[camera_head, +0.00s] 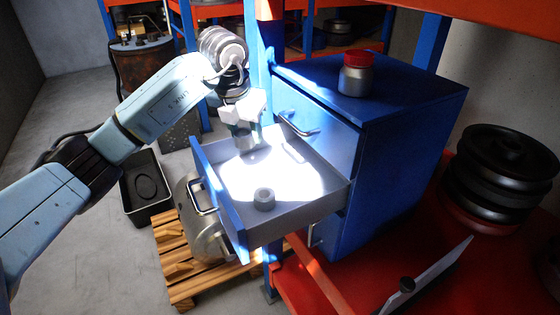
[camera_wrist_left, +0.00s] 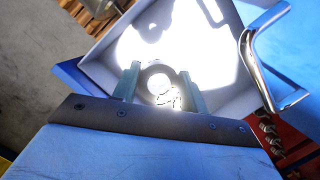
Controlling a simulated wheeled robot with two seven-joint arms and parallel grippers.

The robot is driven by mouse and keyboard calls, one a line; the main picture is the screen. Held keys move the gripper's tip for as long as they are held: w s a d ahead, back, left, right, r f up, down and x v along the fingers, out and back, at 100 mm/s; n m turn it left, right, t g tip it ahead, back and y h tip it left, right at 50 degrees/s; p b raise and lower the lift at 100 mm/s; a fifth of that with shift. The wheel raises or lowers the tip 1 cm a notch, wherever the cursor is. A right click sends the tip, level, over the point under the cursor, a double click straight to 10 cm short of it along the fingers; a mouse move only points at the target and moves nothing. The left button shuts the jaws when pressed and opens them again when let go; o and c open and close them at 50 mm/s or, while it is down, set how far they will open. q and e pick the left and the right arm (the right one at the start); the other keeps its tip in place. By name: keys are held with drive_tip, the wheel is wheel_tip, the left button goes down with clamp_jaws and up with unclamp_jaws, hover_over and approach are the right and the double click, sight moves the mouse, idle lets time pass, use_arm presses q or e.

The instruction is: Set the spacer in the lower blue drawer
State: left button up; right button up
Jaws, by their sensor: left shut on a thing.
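My left gripper (camera_head: 244,136) points down over the open blue drawer (camera_head: 237,219) of the blue cabinet. In the left wrist view its two fingers (camera_wrist_left: 158,82) are shut on a dark ring, the spacer (camera_wrist_left: 149,72). In the head view the spacer is hard to make out against the dark fingertips. It appears held above the drawer floor, which is very bright. The open drawer sits below a closed drawer (camera_head: 318,127) with a metal handle. My right gripper is not in view.
The upper drawer's handle (camera_wrist_left: 262,50) is close to the right of my left gripper. A red-lidded jar (camera_head: 356,74) stands on the cabinet. Dark discs (camera_head: 503,170) are stacked at right. A black bin (camera_head: 145,188) and wooden pallet (camera_head: 181,268) are on the floor.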

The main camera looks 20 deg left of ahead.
use_arm(q)
hover_over(250, 174)
drive_tip(key=s, duration=0.1)
wheel_tip(250, 174, down, 5)
drive_tip(key=shift+s+f+p, duration=0.1)
drive_tip(key=shift+s+p, duration=0.05)
drive_tip(key=shift+p, duration=0.15)
drive_tip(key=shift+f, duration=0.3)
wheel_tip(250, 174, down, 4)
drive_tip(key=shift+a+r, duration=0.1)
drive_tip(key=shift+r, duration=0.15)
drive_tip(key=shift+f, duration=0.1)
drive_tip(key=o, duration=1.1)
drive_tip(key=shift+o, duration=0.2)
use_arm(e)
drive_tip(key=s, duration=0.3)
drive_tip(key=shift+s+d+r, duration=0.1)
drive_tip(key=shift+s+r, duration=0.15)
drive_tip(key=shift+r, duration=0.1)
